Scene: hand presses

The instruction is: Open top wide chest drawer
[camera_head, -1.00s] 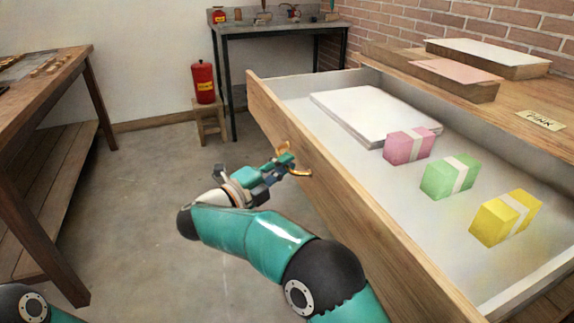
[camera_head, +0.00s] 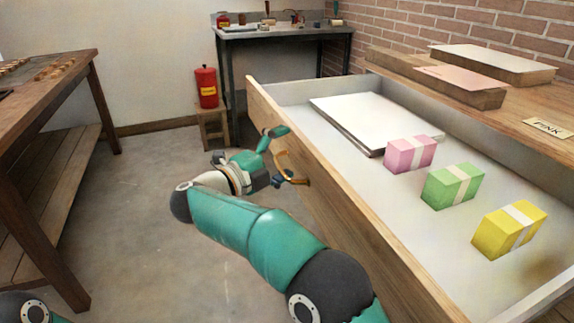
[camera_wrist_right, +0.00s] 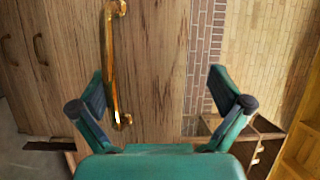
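The top wide chest drawer (camera_head: 345,215) stands pulled out, its inside open to view in the head view. A curved brass handle (camera_head: 281,165) is on its wooden front. The wrist view shows the handle (camera_wrist_right: 110,65) left of centre between my spread fingers, running up the wooden face. My right gripper (camera_head: 282,157) is open in front of the drawer front, one finger on each side of the handle and not closed on it. The wrist view also shows the open right gripper (camera_wrist_right: 160,93). My left gripper is out of view; only part of that arm shows at bottom left.
Inside the drawer lie a white paper stack (camera_head: 370,118) and pink (camera_head: 410,153), green (camera_head: 452,184) and yellow (camera_head: 508,229) banded bundles. A wooden table (camera_head: 75,100) stands left. The floor between is clear.

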